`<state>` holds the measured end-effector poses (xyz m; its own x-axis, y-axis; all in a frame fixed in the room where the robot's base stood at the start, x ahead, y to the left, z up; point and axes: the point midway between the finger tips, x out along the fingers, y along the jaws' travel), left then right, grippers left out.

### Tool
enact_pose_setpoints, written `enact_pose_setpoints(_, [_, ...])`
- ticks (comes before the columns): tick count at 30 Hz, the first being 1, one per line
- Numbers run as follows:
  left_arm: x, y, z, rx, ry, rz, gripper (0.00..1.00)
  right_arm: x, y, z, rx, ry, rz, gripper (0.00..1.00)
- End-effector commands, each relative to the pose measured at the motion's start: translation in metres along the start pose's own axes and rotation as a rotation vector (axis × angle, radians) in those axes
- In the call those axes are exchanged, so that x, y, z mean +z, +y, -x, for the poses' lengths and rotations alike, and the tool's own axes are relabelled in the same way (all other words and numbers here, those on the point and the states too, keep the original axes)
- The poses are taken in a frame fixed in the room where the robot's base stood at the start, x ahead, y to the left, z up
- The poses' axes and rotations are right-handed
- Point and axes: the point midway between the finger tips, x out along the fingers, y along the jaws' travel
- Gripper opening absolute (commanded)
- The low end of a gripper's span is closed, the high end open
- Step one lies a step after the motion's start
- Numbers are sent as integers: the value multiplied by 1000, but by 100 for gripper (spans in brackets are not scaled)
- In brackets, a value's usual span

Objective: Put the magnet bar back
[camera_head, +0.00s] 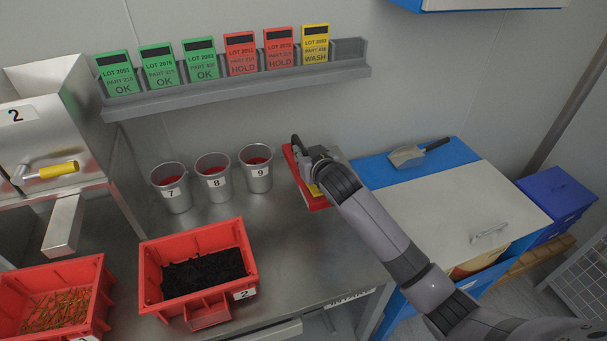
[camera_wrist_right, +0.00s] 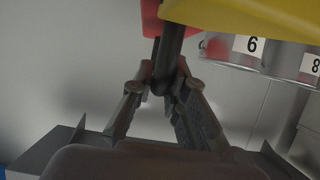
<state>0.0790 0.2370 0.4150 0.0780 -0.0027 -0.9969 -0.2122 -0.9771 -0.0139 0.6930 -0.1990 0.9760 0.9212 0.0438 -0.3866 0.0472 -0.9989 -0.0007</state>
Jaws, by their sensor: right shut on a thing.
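My right gripper (camera_head: 318,160) is beside the rightmost metal cup, in front of the wall. In the right wrist view, its fingers (camera_wrist_right: 165,85) are closed around a dark bar (camera_wrist_right: 170,50), which I take to be the magnet bar or its handle. Just beyond the fingers are a red piece (camera_wrist_right: 152,18) and a yellow piece (camera_wrist_right: 245,15). Red edges (camera_head: 293,168) show around the gripper in the head view. The arm hides most of this, so I cannot tell whether the bar touches the red and yellow pieces. My left gripper is in neither view.
A red bin of black pieces (camera_head: 205,230) is in front. A rack of lot cards (camera_head: 230,90) hangs above. A blue-and-white chest (camera_head: 450,215) is right.

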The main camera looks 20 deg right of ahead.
Motion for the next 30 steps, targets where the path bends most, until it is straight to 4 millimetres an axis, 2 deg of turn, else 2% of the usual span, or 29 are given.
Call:
enact_pose_setpoints(6, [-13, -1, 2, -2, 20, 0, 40, 22, -1, -10, -2, 8, -1, 0])
enact_pose_setpoints(10, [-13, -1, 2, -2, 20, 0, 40, 31, 0, -14, -1, 7, 0, 0])
enact_pose_setpoints(17, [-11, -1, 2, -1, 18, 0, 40, 60, 0, -26, -1, 6, -1, 0])
enact_pose_setpoints(30, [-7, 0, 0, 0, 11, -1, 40, 67, -1, -29, -2, 8, -1, 0])
